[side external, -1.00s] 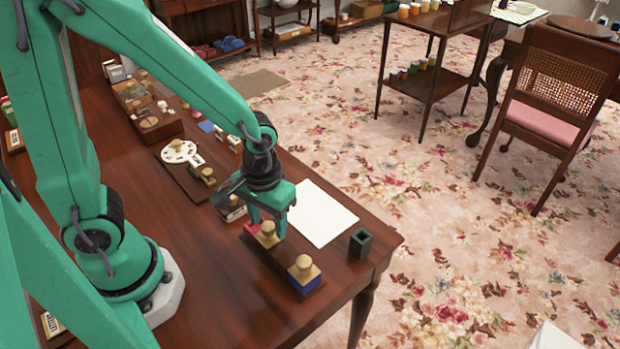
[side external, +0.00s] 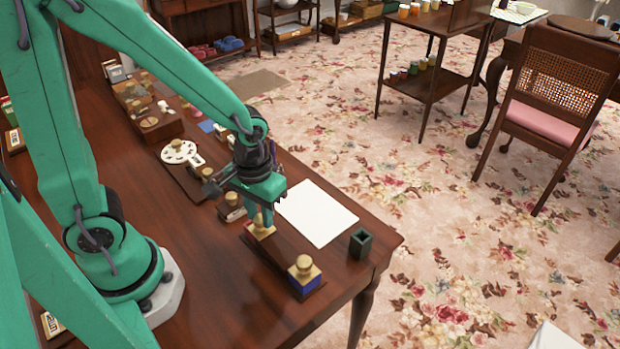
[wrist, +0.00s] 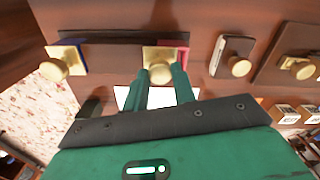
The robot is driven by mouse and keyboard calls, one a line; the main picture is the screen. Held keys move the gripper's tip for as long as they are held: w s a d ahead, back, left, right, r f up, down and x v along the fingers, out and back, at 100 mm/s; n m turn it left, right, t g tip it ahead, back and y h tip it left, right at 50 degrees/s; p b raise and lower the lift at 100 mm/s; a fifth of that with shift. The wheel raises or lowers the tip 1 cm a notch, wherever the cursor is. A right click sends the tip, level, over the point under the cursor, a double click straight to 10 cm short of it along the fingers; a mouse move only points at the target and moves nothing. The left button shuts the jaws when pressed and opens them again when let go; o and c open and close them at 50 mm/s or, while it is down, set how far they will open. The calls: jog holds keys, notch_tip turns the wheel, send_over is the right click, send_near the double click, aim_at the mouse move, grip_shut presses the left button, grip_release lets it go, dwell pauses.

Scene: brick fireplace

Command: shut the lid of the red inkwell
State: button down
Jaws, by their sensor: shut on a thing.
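The red inkwell (wrist: 186,56) stands on a dark wooden stand near the table's right end. Its square brass lid (side external: 261,230) with a round knob (wrist: 159,74) covers most of it. In the wrist view a strip of red still shows along the lid's right side. My gripper (side external: 262,214) is above the red inkwell, with its two fingers shut on either side of the lid's knob. They hide part of the lid in the side view. I cannot tell if the lid sits fully flush.
A blue inkwell (side external: 307,284) with a brass lid and knob stands on the stand's other end. White paper (side external: 318,214) and a dark green cup (side external: 360,243) lie beyond. Another brass-knobbed piece (side external: 231,206) stands close behind my gripper. The table front is clear.

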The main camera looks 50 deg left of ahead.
jog(key=shift+a, duration=1.1)
jog(key=c, duration=1.1)
grip_release()
jog(key=shift+c, duration=0.2)
jog(key=shift+r, duration=0.1)
notch_tip(320, 180, up, 8)
